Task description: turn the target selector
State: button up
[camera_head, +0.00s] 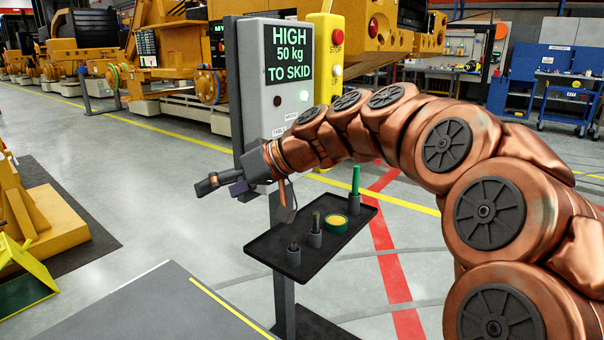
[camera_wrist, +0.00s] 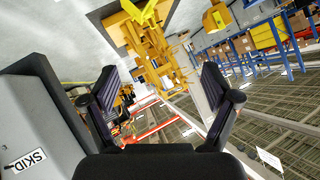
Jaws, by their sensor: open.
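The selector knob itself cannot be made out; my arm covers the lower face of the box. My gripper (camera_head: 222,184) is open and empty, at the lower left of the box, pointing left.
A yellow box (camera_head: 325,30) with a red stop button stands right behind the control box.

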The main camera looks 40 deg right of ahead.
jog(key=w+d+m+t+h+b, duration=0.15)
jog(key=d+t+b, duration=0.35)
jog(key=d, duration=0.9)
jog(key=d+t+h+b, duration=0.2)
jog(key=d+t+b, duration=0.2)
jog(key=d+b, duration=0.65)
jog(key=shift+y, duration=0.25)
jog(key=w, duration=0.2)
jog(key=w+p, duration=0.1)
jog(key=w, duration=0.4)
jog(key=shift+w+d+r+p, duration=0.1)
jog(key=shift+d+r+p, duration=0.05)
jog(key=shift+r+p, duration=0.15)
jog(key=shift+c, duration=0.3)
jog(key=c, duration=1.1)
